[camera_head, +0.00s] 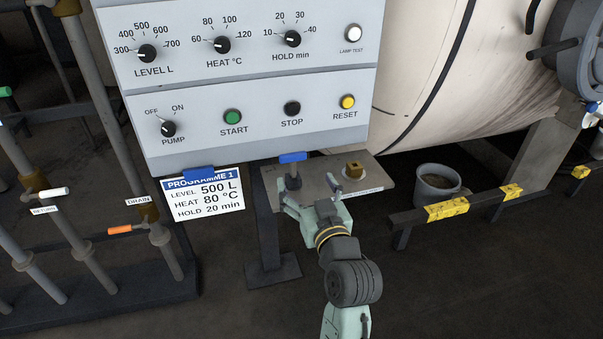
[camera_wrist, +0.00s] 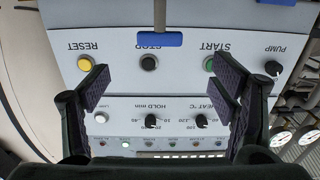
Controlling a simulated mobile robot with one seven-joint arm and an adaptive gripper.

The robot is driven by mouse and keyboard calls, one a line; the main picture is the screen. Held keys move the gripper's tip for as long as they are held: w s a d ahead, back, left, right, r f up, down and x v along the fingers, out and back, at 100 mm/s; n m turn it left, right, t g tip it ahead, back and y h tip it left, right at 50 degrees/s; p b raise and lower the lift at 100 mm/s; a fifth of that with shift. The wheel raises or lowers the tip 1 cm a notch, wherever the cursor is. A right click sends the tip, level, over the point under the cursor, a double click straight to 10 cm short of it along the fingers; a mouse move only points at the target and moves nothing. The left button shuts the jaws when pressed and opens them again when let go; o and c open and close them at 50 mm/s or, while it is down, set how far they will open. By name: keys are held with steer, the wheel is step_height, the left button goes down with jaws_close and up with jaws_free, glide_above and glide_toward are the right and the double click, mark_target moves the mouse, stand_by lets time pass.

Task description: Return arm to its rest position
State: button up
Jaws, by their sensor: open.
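My gripper (camera_head: 312,192) is open and empty in the head view. It is raised in front of the small shelf (camera_head: 268,186) below the control panel (camera_head: 240,110). In the wrist view, my gripper's two fingers (camera_wrist: 166,95) stand wide apart with the panel upside down behind them. A blue-handled lever (camera_head: 293,157) stands near the gripper, just under the panel's lower edge. Its blue handle (camera_wrist: 159,40) also shows between and beyond the fingers in the wrist view. I cannot tell whether the gripper touches the lever; nothing is held between the fingers.
A programme card (camera_head: 203,194) hangs below the panel. A grey bucket (camera_head: 437,183) stands behind a yellow-marked rail (camera_head: 447,209). Pipes with an orange-handled drain valve (camera_head: 120,229) are at left. The floor at lower right is clear.

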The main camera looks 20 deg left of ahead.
steer(key=shift+s+d, duration=0.2)
steer(key=shift+s, duration=0.1)
